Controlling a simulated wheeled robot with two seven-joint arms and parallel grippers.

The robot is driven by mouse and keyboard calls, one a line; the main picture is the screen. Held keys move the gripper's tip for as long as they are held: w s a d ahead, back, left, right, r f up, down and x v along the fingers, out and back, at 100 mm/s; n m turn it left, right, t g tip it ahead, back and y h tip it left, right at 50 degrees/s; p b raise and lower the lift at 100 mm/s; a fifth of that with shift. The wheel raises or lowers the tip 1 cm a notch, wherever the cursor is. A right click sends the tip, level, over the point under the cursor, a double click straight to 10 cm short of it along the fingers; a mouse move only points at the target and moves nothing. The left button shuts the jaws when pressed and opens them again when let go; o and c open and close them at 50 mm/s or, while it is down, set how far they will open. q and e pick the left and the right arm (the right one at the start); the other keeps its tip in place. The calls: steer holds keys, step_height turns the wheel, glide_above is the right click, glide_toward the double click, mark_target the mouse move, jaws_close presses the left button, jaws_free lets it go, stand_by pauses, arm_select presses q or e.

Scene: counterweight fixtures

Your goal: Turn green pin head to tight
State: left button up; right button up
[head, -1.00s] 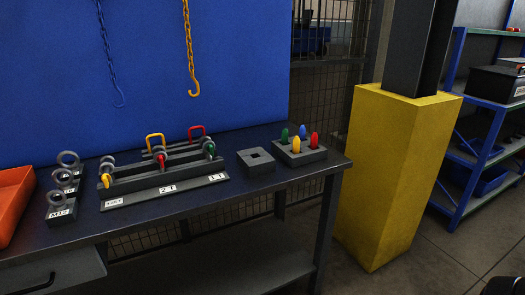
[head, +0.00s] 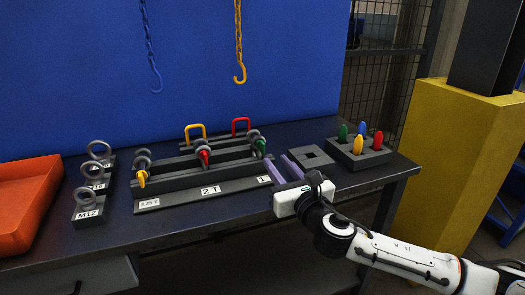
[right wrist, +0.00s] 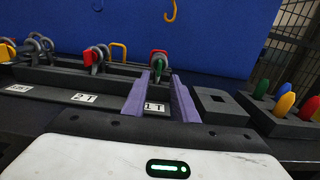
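The green pin head (head: 261,146) is on the shackle at the right end of the dark fixture rack (head: 180,184), by the "1 T" label. It also shows in the right wrist view (right wrist: 158,66), between my fingertips in the picture and beyond them. My right gripper (head: 278,166) has two purple fingers set apart with nothing between them. It is just in front of the rack's right end, and its fingers (right wrist: 160,82) point toward the green head without visible contact. A shackle with a red pin head (head: 204,157) and one with a yellow pin head (head: 142,178) stand further left. My left gripper is not in view.
A grey block with a square hole (head: 311,157) and a holder with coloured pegs (head: 359,155) stand right of my gripper. Eye bolts (head: 88,197) and an orange tray (head: 27,205) are at the left. Two hooks hang before the blue board.

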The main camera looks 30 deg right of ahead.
mark_target(264, 149)
steer(key=x, duration=0.8)
steer(key=shift+w+f, duration=0.15)
steer(key=shift+w, duration=0.05)
jaws_close()
